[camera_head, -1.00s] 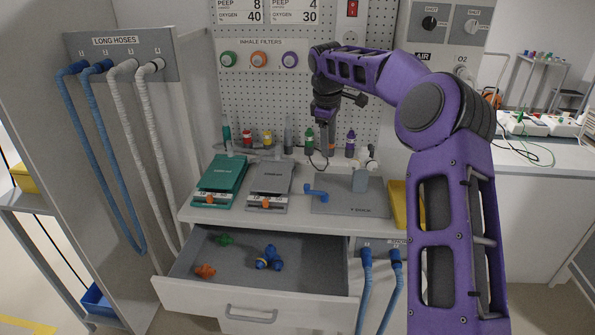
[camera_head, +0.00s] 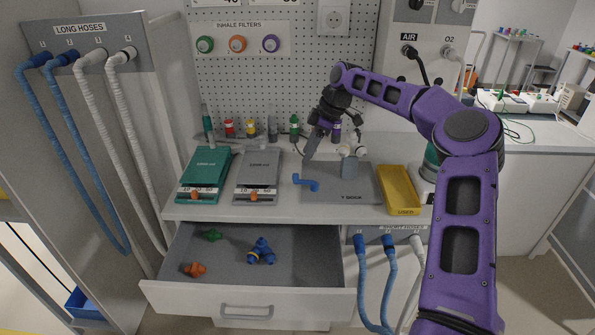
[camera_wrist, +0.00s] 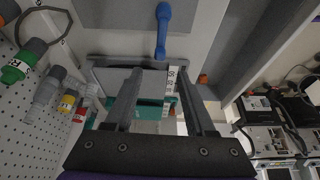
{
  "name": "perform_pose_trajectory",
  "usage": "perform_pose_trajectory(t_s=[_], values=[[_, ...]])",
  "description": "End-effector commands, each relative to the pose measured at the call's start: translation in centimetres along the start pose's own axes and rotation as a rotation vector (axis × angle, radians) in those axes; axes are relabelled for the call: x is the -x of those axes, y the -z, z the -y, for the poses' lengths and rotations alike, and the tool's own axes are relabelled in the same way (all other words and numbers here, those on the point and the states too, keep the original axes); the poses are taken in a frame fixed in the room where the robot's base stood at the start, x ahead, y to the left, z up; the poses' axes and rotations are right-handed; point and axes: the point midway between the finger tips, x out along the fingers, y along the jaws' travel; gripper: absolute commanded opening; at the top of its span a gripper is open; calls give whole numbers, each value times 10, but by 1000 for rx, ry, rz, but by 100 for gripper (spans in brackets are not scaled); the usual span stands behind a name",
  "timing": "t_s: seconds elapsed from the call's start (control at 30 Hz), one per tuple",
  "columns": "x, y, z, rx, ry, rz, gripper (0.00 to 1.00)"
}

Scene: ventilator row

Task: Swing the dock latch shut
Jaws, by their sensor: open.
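The grey dock plate (camera_head: 335,194) lies on the counter at the front of the pegboard. The blue latch (camera_head: 306,183) sits at its left edge, with its arm sticking out to the left. In the wrist view the latch (camera_wrist: 162,30) shows at the top middle, beyond my fingertips. My gripper (camera_head: 308,157) hangs just behind and above the latch, pointing down. It is open and empty in the wrist view (camera_wrist: 156,78), with its fingers apart over the grey and green units.
A green unit (camera_head: 205,172) and a grey unit (camera_head: 258,174) lie left of the dock, a yellow tray (camera_head: 398,190) right of it. An open drawer (camera_head: 225,275) with coloured fittings juts out below. Bottles and connectors line the back of the counter.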

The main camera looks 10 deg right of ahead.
Motion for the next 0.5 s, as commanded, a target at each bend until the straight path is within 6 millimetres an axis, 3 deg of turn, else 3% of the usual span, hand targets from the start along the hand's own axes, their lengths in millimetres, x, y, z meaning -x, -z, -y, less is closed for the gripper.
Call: perform_pose_trajectory(t_s=[0.2,0.5], values=[[-47,0,1,2,3,-1,55],[-77,0,0,1,0,0,55]])
